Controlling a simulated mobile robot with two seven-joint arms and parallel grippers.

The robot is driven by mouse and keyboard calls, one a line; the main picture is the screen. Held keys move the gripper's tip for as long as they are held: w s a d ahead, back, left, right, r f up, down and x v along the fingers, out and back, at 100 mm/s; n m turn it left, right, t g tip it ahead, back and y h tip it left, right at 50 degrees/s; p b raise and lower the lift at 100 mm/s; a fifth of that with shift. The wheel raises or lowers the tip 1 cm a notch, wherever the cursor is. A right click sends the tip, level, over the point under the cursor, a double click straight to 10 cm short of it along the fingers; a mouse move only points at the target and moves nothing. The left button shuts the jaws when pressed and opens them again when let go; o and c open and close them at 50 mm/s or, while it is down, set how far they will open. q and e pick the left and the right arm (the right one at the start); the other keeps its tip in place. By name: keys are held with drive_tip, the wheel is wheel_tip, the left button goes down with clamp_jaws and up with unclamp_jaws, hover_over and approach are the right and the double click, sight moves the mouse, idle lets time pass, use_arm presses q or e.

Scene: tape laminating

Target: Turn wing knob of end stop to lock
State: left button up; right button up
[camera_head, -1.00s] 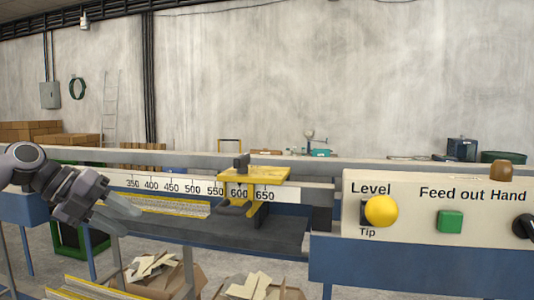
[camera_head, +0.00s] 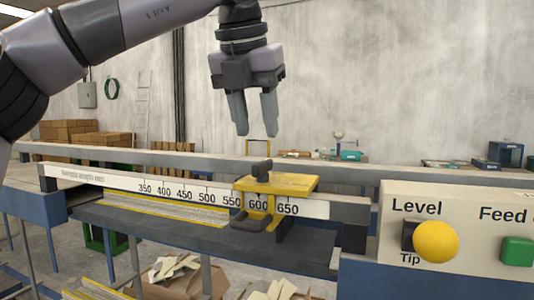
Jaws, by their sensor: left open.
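The yellow end stop (camera_head: 285,184) sits on the white ruler rail (camera_head: 130,181) near the 600 mark. Its dark wing knob (camera_head: 262,171) stands on top of the yellow plate, towards its left side. A dark handle (camera_head: 248,223) sticks out below at the front. My left gripper (camera_head: 256,132) points straight down above the end stop, its two fingers apart with nothing between them. It is clear of the knob, with a gap below the fingertips. My right gripper is not in view.
A control panel (camera_head: 450,205) with a yellow button (camera_head: 436,242) and a green button (camera_head: 517,251) stands at the right. A long grey rail (camera_head: 150,158) runs behind the ruler. Cardboard boxes (camera_head: 180,280) with scraps lie below. The air around the knob is free.

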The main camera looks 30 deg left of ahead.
sight(263, 162)
use_arm(q)
drive_tip(key=shift+x, duration=3.2)
clamp_jaws()
